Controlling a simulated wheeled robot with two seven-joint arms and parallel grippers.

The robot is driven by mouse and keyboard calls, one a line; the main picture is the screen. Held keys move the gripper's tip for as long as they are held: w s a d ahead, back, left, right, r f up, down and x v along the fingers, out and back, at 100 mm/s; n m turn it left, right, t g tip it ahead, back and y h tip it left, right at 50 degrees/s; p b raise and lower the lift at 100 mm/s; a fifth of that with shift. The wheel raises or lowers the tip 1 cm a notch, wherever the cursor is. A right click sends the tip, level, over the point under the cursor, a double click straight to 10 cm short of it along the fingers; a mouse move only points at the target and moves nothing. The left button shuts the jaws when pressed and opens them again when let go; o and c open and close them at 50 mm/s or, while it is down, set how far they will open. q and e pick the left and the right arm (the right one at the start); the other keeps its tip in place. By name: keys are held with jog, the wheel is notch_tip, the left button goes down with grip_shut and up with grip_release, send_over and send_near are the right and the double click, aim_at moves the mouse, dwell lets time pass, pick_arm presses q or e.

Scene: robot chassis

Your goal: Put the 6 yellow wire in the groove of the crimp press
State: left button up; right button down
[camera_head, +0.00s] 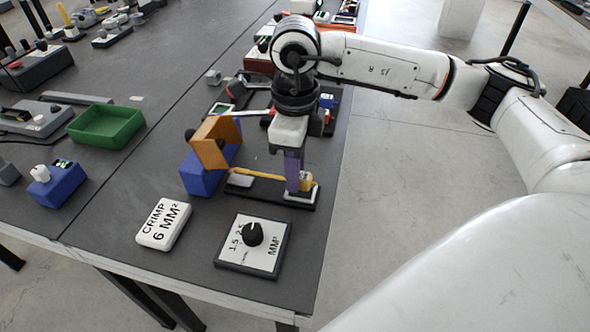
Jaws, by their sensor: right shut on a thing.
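The yellow wire (261,176) lies roughly level above a dark base strip (262,195) with a pale block at each end. Its left end is near the crimp press, which has a blue body (199,178) and a tilted orange part (217,141). I cannot tell whether that end is in the groove. My right gripper (297,184) comes down from above and is shut on the wire near its right end, by a thicker yellow piece (307,181). The fingertips are partly hidden. My left gripper is out of view.
A white "CRIMP 6 MM²" card (163,224) and a dial panel with a black knob (252,243) lie in front. A green tray (106,125) and a blue box with a knob (56,184) stand to the left. The table's right edge is close to the gripper.

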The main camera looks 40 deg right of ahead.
jog(key=shift+f+b, duration=0.75)
jog(key=shift+f, duration=0.15)
jog(key=c, duration=1.5)
grip_release()
notch_tip(320, 180, up, 9)
jog(key=shift+p, duration=0.35)
jog(key=shift+r, duration=0.65)
jog(key=shift+s, duration=0.1)
